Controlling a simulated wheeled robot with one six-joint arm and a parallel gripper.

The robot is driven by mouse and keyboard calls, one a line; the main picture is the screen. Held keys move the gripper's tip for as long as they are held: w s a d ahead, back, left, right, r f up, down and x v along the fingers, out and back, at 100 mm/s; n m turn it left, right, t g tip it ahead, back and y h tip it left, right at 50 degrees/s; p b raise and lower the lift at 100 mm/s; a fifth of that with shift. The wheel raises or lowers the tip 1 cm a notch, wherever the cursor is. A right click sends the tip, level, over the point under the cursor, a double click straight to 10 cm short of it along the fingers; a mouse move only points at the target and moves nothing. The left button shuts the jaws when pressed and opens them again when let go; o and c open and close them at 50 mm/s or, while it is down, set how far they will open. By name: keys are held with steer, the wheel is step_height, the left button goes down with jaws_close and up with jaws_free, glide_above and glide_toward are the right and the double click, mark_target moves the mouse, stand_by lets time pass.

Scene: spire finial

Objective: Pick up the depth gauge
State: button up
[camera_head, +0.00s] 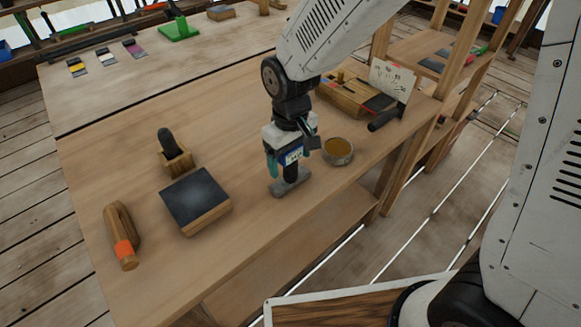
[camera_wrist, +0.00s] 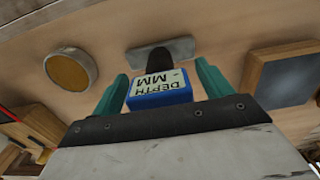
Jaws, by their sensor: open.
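The depth gauge (camera_head: 292,157) stands on the workbench with its grey flat foot (camera_head: 290,187) at the bottom. It has a blue body with a white label. In the wrist view the gauge (camera_wrist: 160,90) shows the words "DEPTH MM", with a dark stem leading to the grey foot. My gripper (camera_head: 288,163) is open above the bench, with the gauge body between its teal fingers. In the wrist view my gripper (camera_wrist: 163,80) has one finger on each side of the gauge, with a visible gap on both sides.
A round tin (camera_head: 338,151) stands close to the right of the gauge. A dark-topped block (camera_head: 196,200), a wooden holder (camera_head: 176,160) and an orange-banded wooden tool (camera_head: 122,237) lie to the left. A wooden box with a card (camera_head: 392,78) stands behind. The bench front is clear.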

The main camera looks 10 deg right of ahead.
steer(key=c, duration=1.2)
steer(key=shift+o, duration=0.2)
steer(key=shift+r, duration=0.15)
